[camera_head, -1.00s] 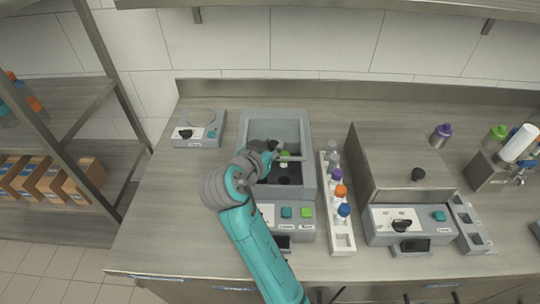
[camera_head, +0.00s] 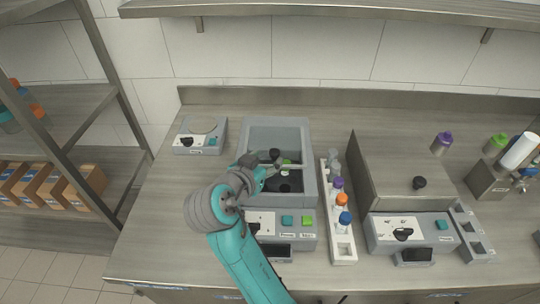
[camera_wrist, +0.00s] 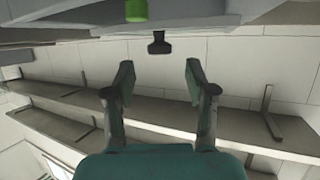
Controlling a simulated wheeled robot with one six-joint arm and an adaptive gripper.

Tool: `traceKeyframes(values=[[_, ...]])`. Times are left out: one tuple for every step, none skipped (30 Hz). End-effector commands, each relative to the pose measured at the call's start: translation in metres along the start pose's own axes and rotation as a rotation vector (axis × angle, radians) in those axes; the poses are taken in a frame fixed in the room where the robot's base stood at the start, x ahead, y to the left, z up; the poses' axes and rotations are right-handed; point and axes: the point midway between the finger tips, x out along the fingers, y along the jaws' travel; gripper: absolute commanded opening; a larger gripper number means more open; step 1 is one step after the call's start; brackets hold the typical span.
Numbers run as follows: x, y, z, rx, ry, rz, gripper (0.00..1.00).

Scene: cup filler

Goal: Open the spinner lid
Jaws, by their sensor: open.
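The grey middle machine (camera_head: 312,150) has a recessed top with dark parts and a small green spot inside, partly hidden by my arm. I cannot clearly make out its lid. My gripper (camera_head: 280,164) is over this recess in the head view. In the wrist view my gripper (camera_wrist: 158,80) is open with nothing between its fingers. A black knob (camera_wrist: 159,42) is beyond the fingertips, apart from them and roughly centred between them. A green piece (camera_wrist: 135,10) is near the knob. The wrist picture looks upside down.
A white rack (camera_head: 343,248) of capped bottles stands right of the machine. A small scale-like device (camera_head: 200,138) is at the left. The front left counter is clear.

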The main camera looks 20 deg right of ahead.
Motion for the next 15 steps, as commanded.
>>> traceKeyframes(values=[[-0.012, -0.002, 0.000, 0.000, 0.001, -0.005, 0.56], [-0.018, -0.001, 0.000, 0.000, 0.000, -0.004, 0.56], [-0.026, -0.002, 0.000, 0.001, 0.000, -0.006, 0.56], [-0.032, -0.001, 0.000, 0.000, 0.000, -0.004, 0.56], [-0.037, -0.002, 0.000, 0.000, 0.000, -0.005, 0.56], [-0.044, -0.001, 0.000, 0.001, 0.000, -0.005, 0.56], [-0.049, -0.001, 0.000, 0.001, -0.001, -0.004, 0.56], [-0.054, -0.001, 0.000, 0.001, 0.000, -0.004, 0.56], [-0.059, -0.001, 0.000, 0.000, 0.000, -0.003, 0.56], [-0.062, -0.001, 0.000, -0.001, 0.000, -0.003, 0.56], [-0.066, -0.001, 0.001, -0.001, -0.001, -0.003, 0.56], [-0.069, -0.001, 0.000, 0.000, 0.000, -0.002, 0.56], [-0.071, 0.000, 0.000, 0.000, 0.000, -0.001, 0.56], [-0.073, 0.000, 0.000, 0.000, 0.000, -0.001, 0.56], [-0.075, 0.000, 0.000, 0.000, 0.000, -0.001, 0.56]])
